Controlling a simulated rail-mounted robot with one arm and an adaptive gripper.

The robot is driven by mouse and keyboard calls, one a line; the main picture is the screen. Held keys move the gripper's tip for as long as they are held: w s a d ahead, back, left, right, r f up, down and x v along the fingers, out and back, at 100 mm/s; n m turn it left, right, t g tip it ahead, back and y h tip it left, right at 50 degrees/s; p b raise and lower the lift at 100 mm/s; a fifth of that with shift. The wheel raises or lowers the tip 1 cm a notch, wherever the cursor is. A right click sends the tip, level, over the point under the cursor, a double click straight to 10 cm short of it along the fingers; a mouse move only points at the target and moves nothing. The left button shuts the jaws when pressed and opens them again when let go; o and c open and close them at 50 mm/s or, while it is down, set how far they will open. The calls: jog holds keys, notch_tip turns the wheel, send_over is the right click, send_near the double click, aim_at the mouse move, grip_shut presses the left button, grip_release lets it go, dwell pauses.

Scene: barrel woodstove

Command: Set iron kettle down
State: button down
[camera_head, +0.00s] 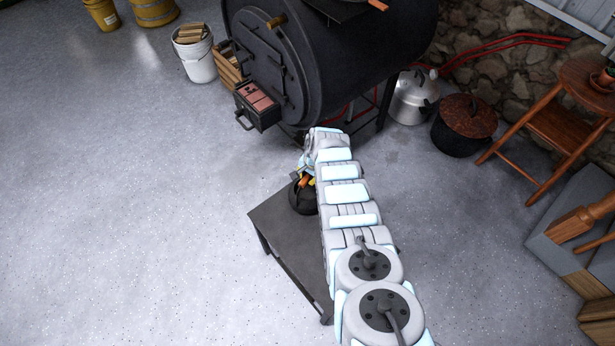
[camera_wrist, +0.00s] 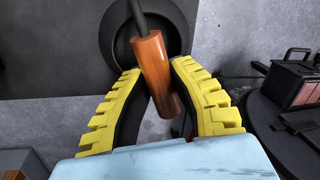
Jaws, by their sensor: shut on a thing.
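The iron kettle (camera_head: 300,199) is black and round. It shows at the far edge of a low dark table (camera_head: 279,232), partly hidden by my arm. In the wrist view the kettle (camera_wrist: 118,40) lies beyond my fingers, over or on the dark tabletop (camera_wrist: 45,45); I cannot tell whether it touches. Its brown wooden handle grip (camera_wrist: 152,62) stands on a black bar. My gripper (camera_wrist: 158,72) has yellow ridged fingers, shut on this wooden grip. In the head view my gripper (camera_head: 307,181) is mostly hidden behind my wrist.
A black barrel stove (camera_head: 345,60) stands just beyond, with a small box (camera_head: 257,106) on its front. A silver kettle (camera_head: 414,98) and a lidded pot (camera_head: 464,125) stand to the right. A white bucket (camera_head: 196,60) is at the left. The left floor is clear.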

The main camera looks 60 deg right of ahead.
jog(key=shift+d+f+b, duration=0.1)
jog(key=shift+f+b, duration=0.8)
jog(key=shift+b, duration=0.1)
dwell(0.6)
jog(key=c, duration=0.9)
grip_release()
jog(key=shift+r, duration=0.3)
jog(key=shift+s+r, duration=0.2)
jog(key=shift+r, duration=0.65)
jog(key=shift+s+r, duration=0.3)
jog(key=shift+r, duration=1.3)
jog(key=shift+s+r, duration=0.35)
jog(key=shift+r, duration=1.2)
jog(key=shift+s+r, duration=0.3)
jog(key=shift+r, duration=1.3)
